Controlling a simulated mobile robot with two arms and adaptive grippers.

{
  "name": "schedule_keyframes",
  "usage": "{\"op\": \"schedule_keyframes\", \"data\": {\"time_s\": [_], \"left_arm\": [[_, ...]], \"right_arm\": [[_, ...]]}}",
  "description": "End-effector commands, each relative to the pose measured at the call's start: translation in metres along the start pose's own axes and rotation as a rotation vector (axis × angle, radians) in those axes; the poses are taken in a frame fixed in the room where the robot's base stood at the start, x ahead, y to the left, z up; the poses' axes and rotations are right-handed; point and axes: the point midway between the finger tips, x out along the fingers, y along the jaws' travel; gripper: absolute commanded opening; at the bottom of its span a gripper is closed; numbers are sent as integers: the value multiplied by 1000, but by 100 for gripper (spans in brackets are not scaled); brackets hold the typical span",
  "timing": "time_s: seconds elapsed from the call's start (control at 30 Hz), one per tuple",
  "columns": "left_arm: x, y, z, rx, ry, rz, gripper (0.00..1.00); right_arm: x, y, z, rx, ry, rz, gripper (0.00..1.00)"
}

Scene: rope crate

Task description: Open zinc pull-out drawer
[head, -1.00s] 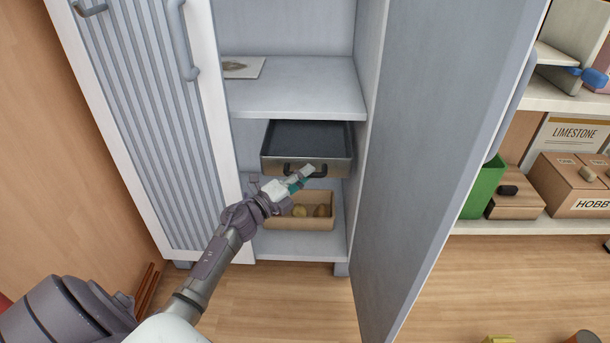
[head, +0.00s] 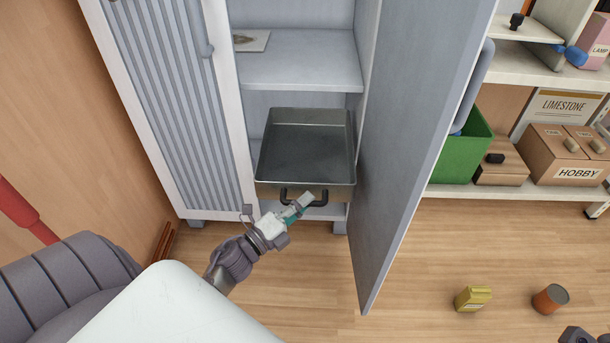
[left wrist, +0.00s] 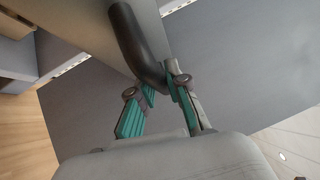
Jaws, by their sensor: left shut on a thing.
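The zinc pull-out drawer (head: 305,155) is a grey metal tray low in the open cabinet, and it stands well out of the cabinet front. Its dark bar handle (head: 318,199) is on the front face. My left gripper (head: 300,205) is shut on this handle near its middle. In the left wrist view the dark curved handle (left wrist: 138,40) runs down to the green-padded fingers of my left gripper (left wrist: 160,103). The drawer looks empty.
The open cabinet door (head: 415,130) stands to the right of the drawer. The closed ribbed door (head: 170,110) is on the left. A yellow container (head: 472,298) and an orange can (head: 550,298) are on the floor. A dark shape at the bottom right is cut off.

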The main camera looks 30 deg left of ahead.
Motion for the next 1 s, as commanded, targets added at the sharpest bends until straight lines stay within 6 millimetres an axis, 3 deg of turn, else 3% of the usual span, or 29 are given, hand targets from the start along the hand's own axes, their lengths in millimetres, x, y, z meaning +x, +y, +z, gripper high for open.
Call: {"op": "schedule_keyframes", "data": {"time_s": [0.27,0.7,0.73,0.83,0.87,1.0], "left_arm": [[-24,-6,-23,-1,0,1,0],[-26,-6,-26,0,1,1,0],[-26,-6,-26,0,1,1,20],[-26,-6,-26,1,1,0,37],[-26,-6,-26,1,1,0,41],[-26,-7,-25,1,0,0,41]], "right_arm": [[9,0,-2,0,1,0,40],[9,0,-2,0,0,-1,40],[9,0,-2,0,0,-1,40],[9,0,-2,0,0,0,40],[9,0,-2,1,0,0,40],[9,0,-2,1,0,0,40]]}}
